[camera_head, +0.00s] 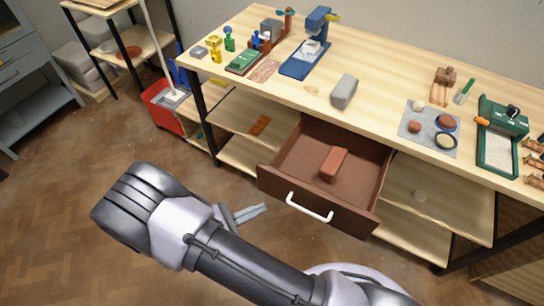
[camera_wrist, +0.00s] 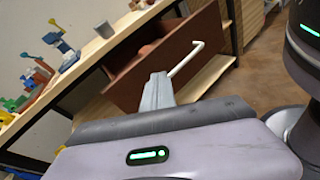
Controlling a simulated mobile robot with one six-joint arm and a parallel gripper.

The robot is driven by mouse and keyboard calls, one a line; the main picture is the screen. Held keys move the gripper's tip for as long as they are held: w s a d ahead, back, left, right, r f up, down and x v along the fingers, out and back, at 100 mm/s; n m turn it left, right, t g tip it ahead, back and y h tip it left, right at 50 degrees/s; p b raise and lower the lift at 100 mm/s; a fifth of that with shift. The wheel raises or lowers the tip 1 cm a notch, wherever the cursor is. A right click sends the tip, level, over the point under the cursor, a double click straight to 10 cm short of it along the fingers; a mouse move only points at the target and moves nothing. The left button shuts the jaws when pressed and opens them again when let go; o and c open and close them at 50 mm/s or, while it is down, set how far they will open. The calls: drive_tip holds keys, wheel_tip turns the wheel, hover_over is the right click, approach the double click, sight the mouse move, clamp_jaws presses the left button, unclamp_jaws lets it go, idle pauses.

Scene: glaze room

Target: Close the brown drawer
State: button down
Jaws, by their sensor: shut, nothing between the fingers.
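The brown drawer (camera_head: 350,210) is pulled out from under the wooden workbench, with a white bar handle (camera_head: 310,208) on its front. A reddish-brown block (camera_head: 334,164) lies inside it. In the wrist view the drawer front (camera_wrist: 165,62) and its white handle (camera_wrist: 186,58) show just beyond my fingers. My gripper (camera_head: 264,208) is shut and empty, in front of the drawer and to the left of the handle in the head view. In the wrist view my gripper's fingers (camera_wrist: 157,80) are together, overlapping the drawer front in the picture. I cannot tell whether they touch it.
The workbench top (camera_head: 300,95) carries a blue tool (camera_head: 305,55), a grey block (camera_head: 344,91), a grey mat (camera_head: 414,131) and a green tray (camera_head: 497,150). Shelves (camera_head: 235,112) flank the drawer. A red bin (camera_head: 162,108) stands left. The floor (camera_head: 60,200) left of my arm is clear.

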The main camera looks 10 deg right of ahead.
wheel_tip(320, 180, down, 9)
drive_tip(key=s+a+n+t+y, duration=0.2)
drive_tip(key=s+n+t+y, duration=0.1)
drive_tip(key=n+t, duration=0.5)
drive_tip(key=b, duration=0.1)
approach(278, 190)
drive_tip(key=shift+n, duration=0.3)
drive_tip(key=x, duration=0.7)
drive_tip(key=shift+s+r, duration=0.1)
drive_tip(key=shift+r, duration=0.05)
